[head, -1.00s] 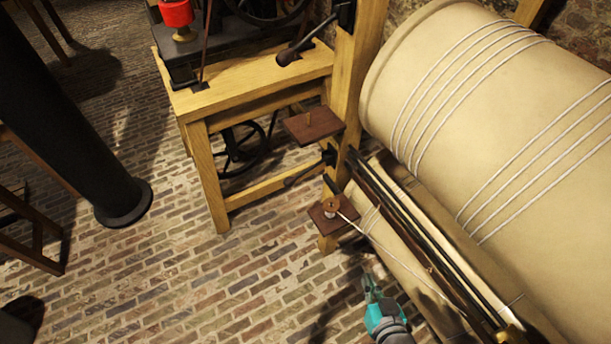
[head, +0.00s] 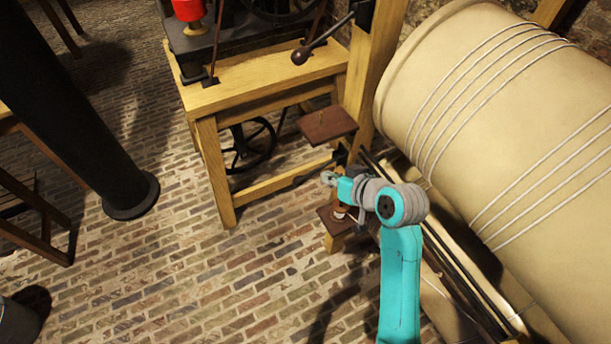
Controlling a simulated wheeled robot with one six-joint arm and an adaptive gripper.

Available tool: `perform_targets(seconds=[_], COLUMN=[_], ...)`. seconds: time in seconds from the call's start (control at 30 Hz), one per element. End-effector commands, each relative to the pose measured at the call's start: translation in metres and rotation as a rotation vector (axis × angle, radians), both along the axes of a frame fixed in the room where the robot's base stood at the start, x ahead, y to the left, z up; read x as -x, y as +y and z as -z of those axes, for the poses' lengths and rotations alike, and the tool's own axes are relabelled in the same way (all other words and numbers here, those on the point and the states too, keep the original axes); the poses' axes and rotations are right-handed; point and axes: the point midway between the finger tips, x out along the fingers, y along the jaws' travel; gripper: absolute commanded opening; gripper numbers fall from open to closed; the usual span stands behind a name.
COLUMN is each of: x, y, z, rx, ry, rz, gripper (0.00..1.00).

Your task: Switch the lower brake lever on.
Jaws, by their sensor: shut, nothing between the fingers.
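The lower brake lever (head: 340,156) is a dark handle on the wooden post, below a small brown shelf. Its pivot end shows, and its handle slopes down to the left, partly hidden by my gripper. My gripper (head: 327,178) is shut and empty, its tips pointing left. It overlaps the lower lever's handle in the picture; I cannot tell whether they touch. The upper lever (head: 301,55), black with a round knob, slopes down to the left from higher on the same post.
A large cream drum (head: 480,110) wound with white cord fills the right. The brown shelf (head: 327,124) sits just above my gripper, and a lower brown plate (head: 330,219) lies below it. A wooden bench (head: 255,92) stands behind.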

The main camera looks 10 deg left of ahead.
Motion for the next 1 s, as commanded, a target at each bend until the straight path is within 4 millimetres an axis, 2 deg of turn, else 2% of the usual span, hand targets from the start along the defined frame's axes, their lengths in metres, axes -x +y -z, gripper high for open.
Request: perform_targets(seconds=[0.27,0.7,0.83,1.0], x=[-0.015,-0.062,-0.06,-0.06], y=[0.015,0.061,0.064,0.068], z=[0.012,0.058,0.077,0.09], rx=[0.002,0.002,0.002,0.002], ry=[0.003,0.002,0.004,0.001], rz=[-0.007,-0.006,-0.006,-0.005], gripper=[0.0,0.0,0.0,0.0])
